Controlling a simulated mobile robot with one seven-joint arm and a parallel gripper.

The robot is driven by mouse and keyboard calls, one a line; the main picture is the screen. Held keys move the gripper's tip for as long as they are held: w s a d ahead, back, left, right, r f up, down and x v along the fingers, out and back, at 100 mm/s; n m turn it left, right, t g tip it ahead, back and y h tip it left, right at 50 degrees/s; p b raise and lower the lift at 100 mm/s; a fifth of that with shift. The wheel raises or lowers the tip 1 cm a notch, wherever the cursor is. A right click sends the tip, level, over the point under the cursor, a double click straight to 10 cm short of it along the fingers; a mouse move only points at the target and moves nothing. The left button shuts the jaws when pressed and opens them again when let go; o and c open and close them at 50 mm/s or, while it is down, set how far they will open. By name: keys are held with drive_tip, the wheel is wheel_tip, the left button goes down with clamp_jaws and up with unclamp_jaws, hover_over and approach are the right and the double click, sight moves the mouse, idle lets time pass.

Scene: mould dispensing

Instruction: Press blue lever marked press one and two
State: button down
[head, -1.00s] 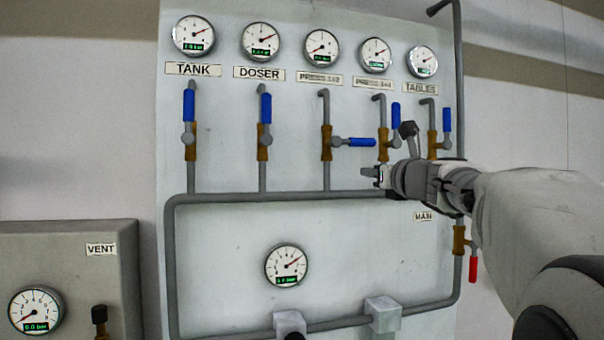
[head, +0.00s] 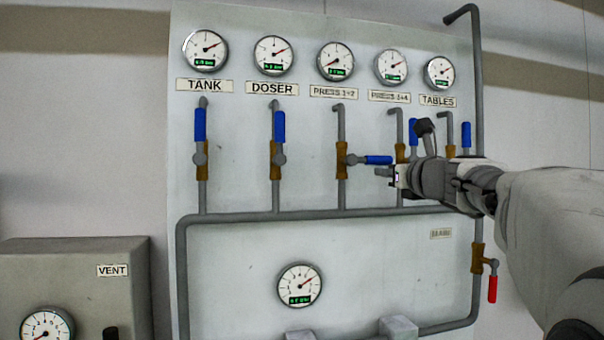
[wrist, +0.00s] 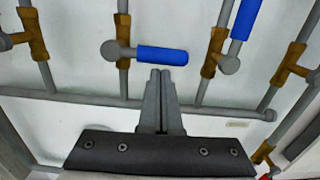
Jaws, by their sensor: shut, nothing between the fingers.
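The blue lever of the PRESS 1+2 valve (head: 378,160) lies horizontal, pointing right from its brass valve body (head: 342,160). The label PRESS 1+2 (head: 334,91) is above it, under a gauge (head: 336,61). In the wrist view the blue lever (wrist: 162,55) lies just beyond my fingertips. My gripper (head: 388,173) is shut and empty, at the lever's right end and slightly below it. In the wrist view its fingers (wrist: 160,73) are together, just under the lever's middle. I cannot tell whether they touch it.
The TANK lever (head: 200,124), DOSER lever (head: 279,126), PRESS 3+4 lever (head: 413,138) and TABLES lever (head: 467,134) stand upright. A horizontal pipe (head: 300,214) runs below. A red lever (head: 492,289) hangs down at the lower right. A VENT box (head: 75,285) stands at the lower left.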

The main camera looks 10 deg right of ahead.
drive_tip(key=shift+d+r+n, duration=0.15)
drive_tip(key=shift+r+n, duration=0.3)
drive_tip(key=shift+n, duration=0.35)
drive_tip(key=r+n, duration=0.2)
drive_tip(key=n, duration=0.1)
drive_tip(key=shift+d, duration=0.1)
drive_tip(key=a+r+n+y, duration=0.1)
drive_tip(key=a+r+n, duration=0.3)
drive_tip(key=n, duration=1)
drive_tip(key=shift+a+r+g+b, duration=0.3)
drive_tip(key=shift+r+b, duration=0.15)
drive_tip(key=shift+r, duration=0.45)
drive_tip(key=shift+d, duration=0.2)
